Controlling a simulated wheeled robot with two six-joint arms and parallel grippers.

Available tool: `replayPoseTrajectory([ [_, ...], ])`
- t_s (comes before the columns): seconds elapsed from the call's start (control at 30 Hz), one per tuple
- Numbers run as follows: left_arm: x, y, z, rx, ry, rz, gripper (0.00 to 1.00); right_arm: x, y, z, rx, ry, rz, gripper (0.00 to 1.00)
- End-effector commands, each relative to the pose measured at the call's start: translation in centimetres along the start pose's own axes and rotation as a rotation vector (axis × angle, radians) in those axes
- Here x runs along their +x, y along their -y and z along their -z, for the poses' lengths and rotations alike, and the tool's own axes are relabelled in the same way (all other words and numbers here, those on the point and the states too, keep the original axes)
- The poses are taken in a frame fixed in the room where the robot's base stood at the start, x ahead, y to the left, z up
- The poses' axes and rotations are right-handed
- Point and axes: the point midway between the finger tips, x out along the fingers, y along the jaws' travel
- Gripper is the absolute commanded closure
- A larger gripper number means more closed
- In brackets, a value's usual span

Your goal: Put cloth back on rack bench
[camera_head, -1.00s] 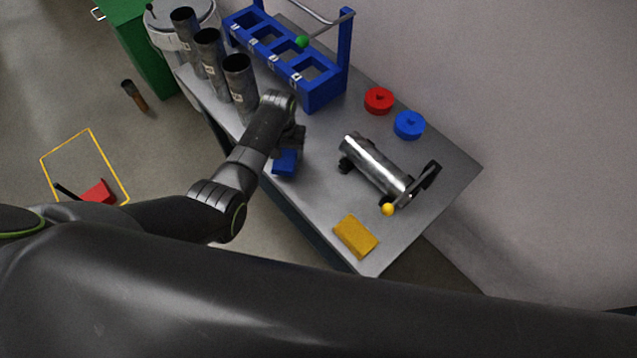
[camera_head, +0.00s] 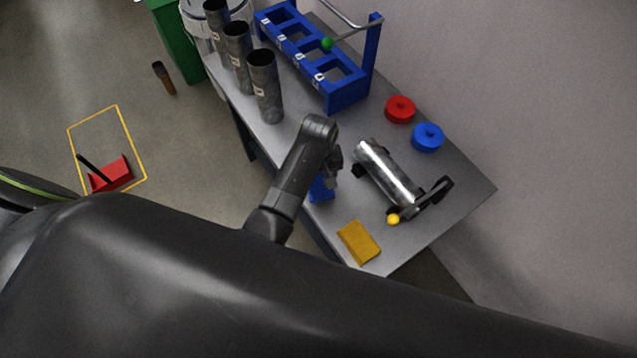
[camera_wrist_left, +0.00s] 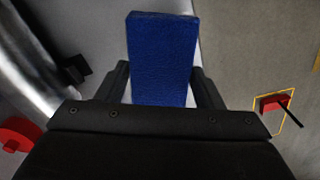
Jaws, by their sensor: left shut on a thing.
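A blue cloth (camera_wrist_left: 162,60) is held between the two fingers of my left gripper (camera_wrist_left: 162,88) in the left wrist view. In the head view the left gripper (camera_head: 325,178) hangs near the bench's front edge, and part of the blue cloth (camera_head: 320,191) shows below it. The gripper hides the rest of the cloth. The rack bench is a grey-topped table (camera_head: 455,200), carrying a blue rack (camera_head: 345,95) at its back. A yellow block-like cloth or sponge (camera_head: 359,242) lies near its front corner. My right gripper is not in view.
A metal cylinder with a lever (camera_head: 388,173) lies on the bench right of the left gripper. Several dark tubes (camera_head: 265,88) stand left. A red disc (camera_head: 399,109) and a blue disc (camera_head: 428,137) lie behind. A red dustpan-like object (camera_head: 112,174) sits on the floor in a yellow outline.

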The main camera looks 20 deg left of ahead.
Motion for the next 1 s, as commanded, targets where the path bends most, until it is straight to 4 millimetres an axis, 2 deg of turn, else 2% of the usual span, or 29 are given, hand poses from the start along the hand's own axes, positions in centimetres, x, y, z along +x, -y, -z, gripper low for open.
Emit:
replayPoseTrajectory([
  [0.4,4.3,0.0,0.0,0.0,0.0,0.0,0.6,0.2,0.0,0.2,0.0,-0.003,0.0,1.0],
  [0.83,4.9,0.0,0.1,0.001,-0.001,-0.001,0.6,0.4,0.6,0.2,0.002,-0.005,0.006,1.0],
  [0.87,4.8,0.0,0.1,0.001,-0.001,-0.001,0.35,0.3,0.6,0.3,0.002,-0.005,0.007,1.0],
  [1.0,4.8,0.0,0.0,0.001,-0.001,-0.001,0.17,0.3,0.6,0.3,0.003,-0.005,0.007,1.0],
])
